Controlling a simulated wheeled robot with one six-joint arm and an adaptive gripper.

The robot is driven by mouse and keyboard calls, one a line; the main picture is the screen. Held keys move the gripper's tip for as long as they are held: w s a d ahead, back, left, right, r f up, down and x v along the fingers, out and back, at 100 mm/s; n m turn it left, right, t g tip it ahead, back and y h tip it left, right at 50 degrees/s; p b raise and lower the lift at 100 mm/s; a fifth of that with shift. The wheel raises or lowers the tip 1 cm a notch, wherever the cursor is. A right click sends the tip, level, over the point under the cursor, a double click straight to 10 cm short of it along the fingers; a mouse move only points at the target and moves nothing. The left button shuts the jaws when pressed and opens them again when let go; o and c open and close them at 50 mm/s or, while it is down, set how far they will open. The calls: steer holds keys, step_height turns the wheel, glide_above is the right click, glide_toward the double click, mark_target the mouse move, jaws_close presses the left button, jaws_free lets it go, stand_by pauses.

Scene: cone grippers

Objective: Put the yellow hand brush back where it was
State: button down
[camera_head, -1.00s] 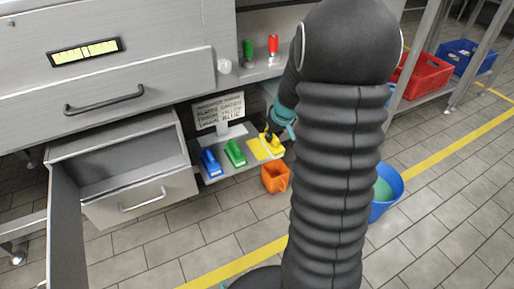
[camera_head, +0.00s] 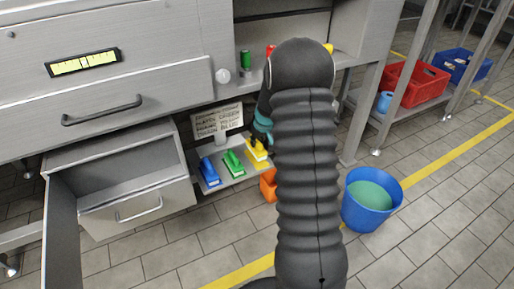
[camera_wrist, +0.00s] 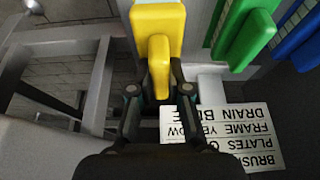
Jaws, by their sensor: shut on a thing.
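The yellow hand brush (camera_head: 257,152) is at the right end of the low shelf (camera_head: 233,171), in line with the green brush (camera_head: 234,162) and the blue brush (camera_head: 209,171). My gripper (camera_wrist: 156,88) is shut on the yellow brush's handle (camera_wrist: 159,62). In the head view my arm hides part of the gripper and the shelf's right end. The yellow patch seen on the shelf earlier is now covered by the brush. I cannot tell whether the brush touches the shelf. A sign (camera_head: 216,120) stands behind the brushes; it shows upside down in the wrist view (camera_wrist: 222,135).
An orange container (camera_head: 268,185) is below the shelf, partly behind my arm. An open drawer (camera_head: 122,190) is at the left. A blue bucket (camera_head: 372,200) stands on the floor at the right. Red (camera_head: 410,85) and blue crates (camera_head: 462,62) sit on a rack.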

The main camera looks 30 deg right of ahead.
mark_target(257, 147)
step_height(257, 147, down, 3)
steer(key=shift+f, duration=0.15)
steer(key=c, duration=1.1)
jaws_free()
